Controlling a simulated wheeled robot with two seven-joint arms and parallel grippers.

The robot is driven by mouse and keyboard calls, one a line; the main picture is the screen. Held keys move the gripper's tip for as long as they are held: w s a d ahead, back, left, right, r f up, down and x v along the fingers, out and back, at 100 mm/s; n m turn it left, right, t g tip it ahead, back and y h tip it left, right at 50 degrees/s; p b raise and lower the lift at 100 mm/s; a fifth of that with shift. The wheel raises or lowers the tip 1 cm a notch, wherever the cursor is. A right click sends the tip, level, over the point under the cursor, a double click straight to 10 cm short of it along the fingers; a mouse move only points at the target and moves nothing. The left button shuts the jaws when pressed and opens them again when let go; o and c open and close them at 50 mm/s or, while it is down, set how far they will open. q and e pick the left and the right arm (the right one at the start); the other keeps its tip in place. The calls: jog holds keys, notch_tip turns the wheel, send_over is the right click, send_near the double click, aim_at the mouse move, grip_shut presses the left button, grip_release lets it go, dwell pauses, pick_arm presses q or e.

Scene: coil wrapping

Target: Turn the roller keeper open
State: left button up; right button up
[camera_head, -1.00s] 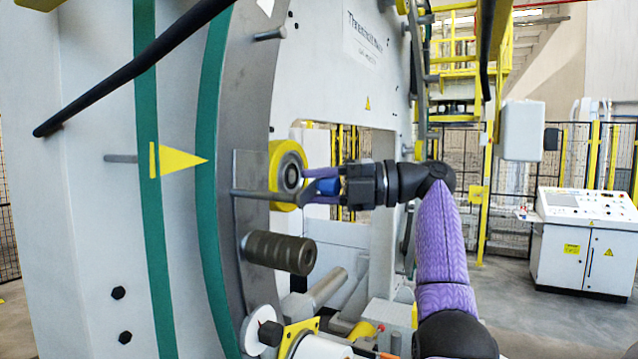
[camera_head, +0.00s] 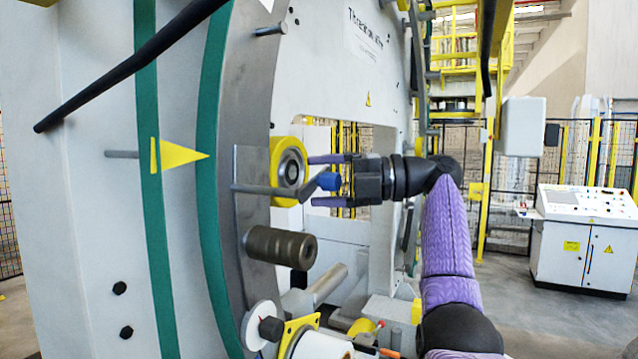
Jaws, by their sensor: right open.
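The roller keeper is a grey rod (camera_head: 262,189) with a bent end and a blue tip (camera_head: 328,181). It crosses in front of the yellow roller (camera_head: 288,172) on the machine's curved ring, with its blue end pointing right and slightly up. My right gripper (camera_head: 312,181) comes in from the right with its two purple fingers spread, one above and one below the blue tip. In the picture the tip lies between the fingers with clear gaps on both sides. My left gripper is not in view.
A dark ribbed cylinder (camera_head: 280,247) sticks out just below the roller. A yellow bracket and white spool (camera_head: 318,345) are lower down. A rectangular opening in the white machine wall lies behind my gripper. A white control console (camera_head: 585,240) stands far right.

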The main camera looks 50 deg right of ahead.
jog(key=v, duration=0.9)
